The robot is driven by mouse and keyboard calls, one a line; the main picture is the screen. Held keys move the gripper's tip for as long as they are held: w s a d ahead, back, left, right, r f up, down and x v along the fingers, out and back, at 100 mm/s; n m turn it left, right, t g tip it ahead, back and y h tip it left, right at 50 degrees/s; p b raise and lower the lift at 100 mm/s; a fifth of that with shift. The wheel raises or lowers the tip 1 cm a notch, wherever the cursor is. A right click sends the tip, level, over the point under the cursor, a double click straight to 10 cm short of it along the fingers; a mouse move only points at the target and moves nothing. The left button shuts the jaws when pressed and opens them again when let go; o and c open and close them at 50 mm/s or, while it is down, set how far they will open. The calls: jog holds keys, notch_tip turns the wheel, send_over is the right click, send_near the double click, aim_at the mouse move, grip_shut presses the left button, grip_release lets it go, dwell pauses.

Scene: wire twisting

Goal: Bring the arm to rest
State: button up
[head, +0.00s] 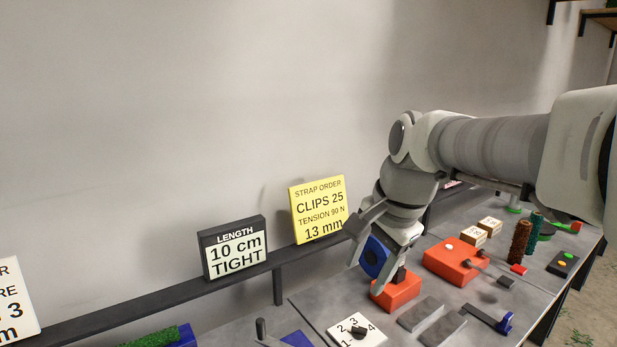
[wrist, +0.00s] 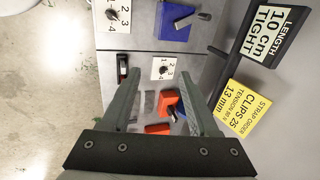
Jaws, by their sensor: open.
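My gripper (head: 352,246) hangs at the end of my arm over the middle of the bench, fingers pointing down and left. In the wrist view its two fingers (wrist: 157,80) stand wide apart with nothing held between them. A white dial plate numbered 1 to 4 (head: 357,330) lies on the bench beyond the fingertips; it also shows between them in the wrist view (wrist: 165,68). An orange block (head: 398,292) with a dark post sits below my gripper. A blue round part (head: 374,257) shows beside the fingers, partly overlapped; I cannot tell whether they touch.
A black rail along the wall carries a "10 cm TIGHT" sign (head: 234,249) and a yellow strap order sign (head: 319,210). A larger orange block (head: 453,262), wooden blocks (head: 473,236) and a dark brown spool (head: 521,243) stand to the right. Space above the left bench is free.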

jog(key=s+d+f+n+t+h, duration=0.1)
jog(key=s+d+f+n, duration=0.1)
jog(key=s+n, duration=0.3)
jog(key=s+d+f+n+t+h, duration=0.1)
jog(key=s+n, duration=0.4)
jog(key=s, duration=0.5)
jog(key=shift+s+d+f+n+t, duration=0.15)
jog(key=shift+d+f+n+t, duration=0.15)
jog(key=shift+d+f, duration=0.55)
jog(key=shift+r, duration=0.1)
